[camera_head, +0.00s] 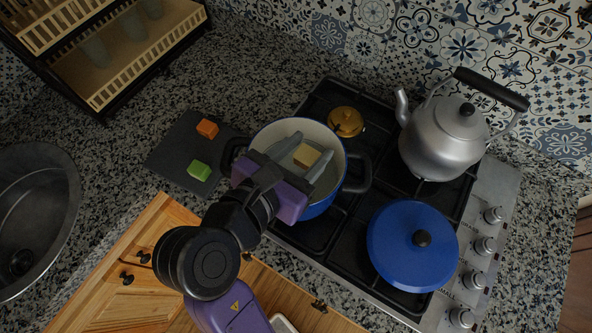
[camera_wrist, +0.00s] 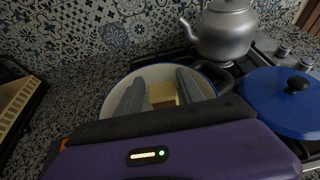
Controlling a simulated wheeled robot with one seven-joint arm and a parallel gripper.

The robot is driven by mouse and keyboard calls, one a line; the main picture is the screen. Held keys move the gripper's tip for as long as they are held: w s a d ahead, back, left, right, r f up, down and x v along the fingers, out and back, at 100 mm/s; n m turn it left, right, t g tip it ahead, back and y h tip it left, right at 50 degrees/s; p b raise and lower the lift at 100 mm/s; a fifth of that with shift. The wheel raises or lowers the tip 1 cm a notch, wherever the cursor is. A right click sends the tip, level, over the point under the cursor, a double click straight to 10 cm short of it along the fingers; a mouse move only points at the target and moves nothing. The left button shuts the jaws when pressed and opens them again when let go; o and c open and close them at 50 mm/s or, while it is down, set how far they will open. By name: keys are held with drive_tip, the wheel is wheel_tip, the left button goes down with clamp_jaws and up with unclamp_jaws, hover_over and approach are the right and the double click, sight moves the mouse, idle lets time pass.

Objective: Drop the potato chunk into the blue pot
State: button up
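The blue pot (camera_head: 323,206) stands without its lid on the hob, its pale inside showing; its rim also shows in the wrist view (camera_wrist: 106,108). The pale yellow potato chunk (camera_head: 306,156) is inside the pot's opening, seen between my fingers. It also shows in the wrist view (camera_wrist: 162,93). My gripper (camera_head: 312,147) is over the pot with its two grey fingers spread apart and pointing into the opening. A gap shows between the left finger and the chunk. The chunk's underside and its contact with the pot floor are hidden.
A dark board (camera_head: 168,155) holds an orange chunk (camera_head: 207,128) and a green chunk (camera_head: 199,170). A sink (camera_head: 35,200) is at left.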

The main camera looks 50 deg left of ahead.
drive_tip(key=shift+o, duration=1.3)
drive_tip(key=shift+s, duration=0.1)
drive_tip(key=v, duration=0.7)
drive_tip(key=shift+s+r, duration=0.2)
drive_tip(key=shift+s, duration=0.05)
drive_tip(key=shift+d, duration=0.1)
